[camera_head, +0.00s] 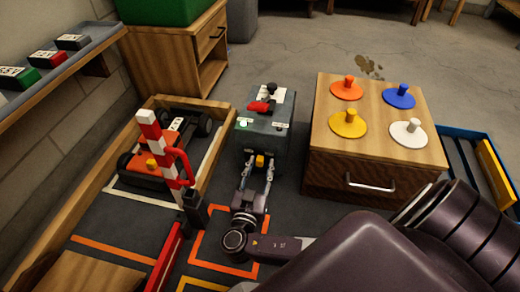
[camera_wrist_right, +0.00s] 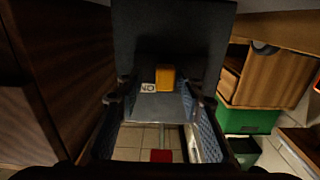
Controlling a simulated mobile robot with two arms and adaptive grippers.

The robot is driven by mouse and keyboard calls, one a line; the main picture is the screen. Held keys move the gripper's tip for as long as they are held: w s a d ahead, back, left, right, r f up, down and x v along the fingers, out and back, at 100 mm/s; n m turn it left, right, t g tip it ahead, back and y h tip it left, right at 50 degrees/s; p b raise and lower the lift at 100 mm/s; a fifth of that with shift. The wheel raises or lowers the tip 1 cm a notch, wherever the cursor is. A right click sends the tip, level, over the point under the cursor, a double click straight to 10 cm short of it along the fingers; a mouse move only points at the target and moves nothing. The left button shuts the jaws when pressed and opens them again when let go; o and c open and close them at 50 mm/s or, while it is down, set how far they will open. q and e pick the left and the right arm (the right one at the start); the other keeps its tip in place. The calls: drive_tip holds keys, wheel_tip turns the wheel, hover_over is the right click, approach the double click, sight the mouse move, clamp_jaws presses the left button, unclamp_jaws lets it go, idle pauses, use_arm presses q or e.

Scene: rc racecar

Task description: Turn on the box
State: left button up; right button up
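The grey box (camera_head: 263,138) stands on the dark floor mat in the middle of the head view. In the right wrist view the button (camera_wrist_right: 165,77) sticks out beside a small white label (camera_wrist_right: 148,88) that seems to read ON. My right gripper (camera_head: 259,168) is open and empty, its fingers on either side of the button. Contact cannot be told. My left gripper is not in view.
A wooden drawer cabinet (camera_head: 350,172) with coloured knobbed discs stands close right of the box. A red and white barrier (camera_head: 165,150) and an orange car (camera_head: 155,158) inside a wooden frame are left. A blue crate (camera_head: 463,140) is far right.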

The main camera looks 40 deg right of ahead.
wheel_tip(320, 180, up, 10)
idle(0.6)
idle(0.4)
